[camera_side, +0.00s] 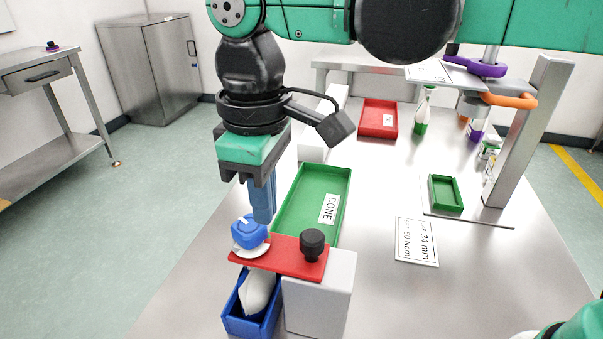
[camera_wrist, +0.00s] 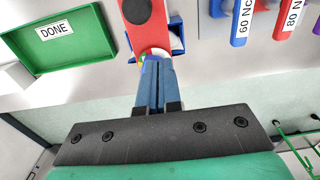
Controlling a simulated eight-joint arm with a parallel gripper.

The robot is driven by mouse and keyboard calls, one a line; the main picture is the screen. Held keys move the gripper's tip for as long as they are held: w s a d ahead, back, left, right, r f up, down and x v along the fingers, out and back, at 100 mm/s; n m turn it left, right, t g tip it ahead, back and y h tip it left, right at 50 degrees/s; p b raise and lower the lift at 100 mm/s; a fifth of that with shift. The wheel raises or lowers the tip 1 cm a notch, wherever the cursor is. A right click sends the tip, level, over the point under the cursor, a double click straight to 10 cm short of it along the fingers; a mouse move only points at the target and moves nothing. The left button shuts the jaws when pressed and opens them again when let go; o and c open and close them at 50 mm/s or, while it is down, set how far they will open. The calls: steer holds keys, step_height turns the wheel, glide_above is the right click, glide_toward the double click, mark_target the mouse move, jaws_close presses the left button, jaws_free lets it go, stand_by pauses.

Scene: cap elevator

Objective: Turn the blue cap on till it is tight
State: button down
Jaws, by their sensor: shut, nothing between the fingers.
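The blue cap (camera_side: 248,233) has a white mark on top and sits above a white ring at the left end of the red plate (camera_side: 280,258). A white bottle (camera_side: 257,292) is under the plate in a blue box (camera_side: 236,316). My gripper (camera_side: 262,218) points down with its blue fingers together and empty. In the side view the fingertips overlap the cap's right rear edge; I cannot tell whether they touch it.
A black knob (camera_side: 312,241) tops the plate over a grey block (camera_side: 325,300). The green DONE tray (camera_side: 341,182) lies behind. A printed card (camera_side: 416,241) reads 34 mm and 60 Ncm. A red tray (camera_side: 378,112) and small green tray (camera_side: 446,193) are farther off.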

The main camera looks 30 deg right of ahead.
mark_target(250, 232)
step_height(250, 232, up, 2)
stand_by(0.4)
steer(key=shift+w+d+f, duration=0.25)
steer(key=shift+d+f, duration=0.1)
steer(key=shift+f, duration=0.65)
steer(key=shift+w+d+f, duration=0.3)
steer(key=shift+d+f, duration=0.1)
steer(key=shift+f, duration=0.6)
steer(key=shift+w+d+f, duration=0.25)
steer(key=shift+d+f, duration=0.1)
steer(key=shift+f, duration=0.65)
